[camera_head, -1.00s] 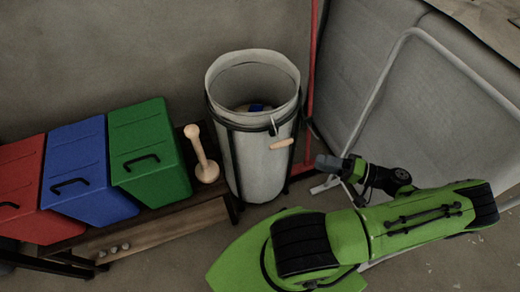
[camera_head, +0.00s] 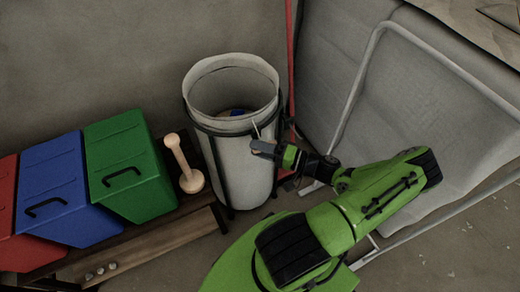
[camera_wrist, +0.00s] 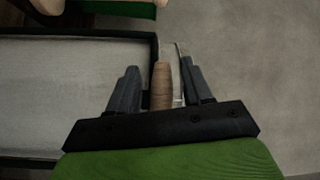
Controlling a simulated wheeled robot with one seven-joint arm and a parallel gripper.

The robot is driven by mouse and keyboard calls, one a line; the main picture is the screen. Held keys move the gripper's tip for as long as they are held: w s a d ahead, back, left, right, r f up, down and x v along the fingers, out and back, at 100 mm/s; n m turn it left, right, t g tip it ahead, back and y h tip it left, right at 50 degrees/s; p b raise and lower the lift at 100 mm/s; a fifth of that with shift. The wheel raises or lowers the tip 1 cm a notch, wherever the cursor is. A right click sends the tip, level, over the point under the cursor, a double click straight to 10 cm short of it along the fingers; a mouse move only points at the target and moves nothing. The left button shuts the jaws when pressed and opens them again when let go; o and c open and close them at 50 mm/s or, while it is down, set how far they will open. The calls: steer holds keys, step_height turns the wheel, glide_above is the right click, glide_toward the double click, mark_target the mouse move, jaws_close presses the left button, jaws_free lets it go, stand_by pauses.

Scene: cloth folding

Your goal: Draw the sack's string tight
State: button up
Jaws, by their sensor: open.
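The pale cloth sack (camera_head: 238,170) stands upright and open-mouthed in a dark frame, with some blue and brownish contents visible inside. A thin string (camera_head: 256,130) hangs at its front right, below the rim. My gripper (camera_head: 262,148) is at the sack's front right side. In the wrist view, its two open fingers (camera_wrist: 160,85) stand on either side of a wooden toggle (camera_wrist: 162,88), with a visible gap on each side. In the head view the toggle is hidden by my gripper. The sack's pale cloth fills the left of the wrist view (camera_wrist: 70,95).
Green (camera_head: 125,168), blue (camera_head: 60,190) and red (camera_head: 8,215) bins sit further left. A red pole (camera_head: 290,60) and grey metal-framed panel (camera_head: 420,110) are behind and right.

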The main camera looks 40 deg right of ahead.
jaws_close()
stand_by(0.3)
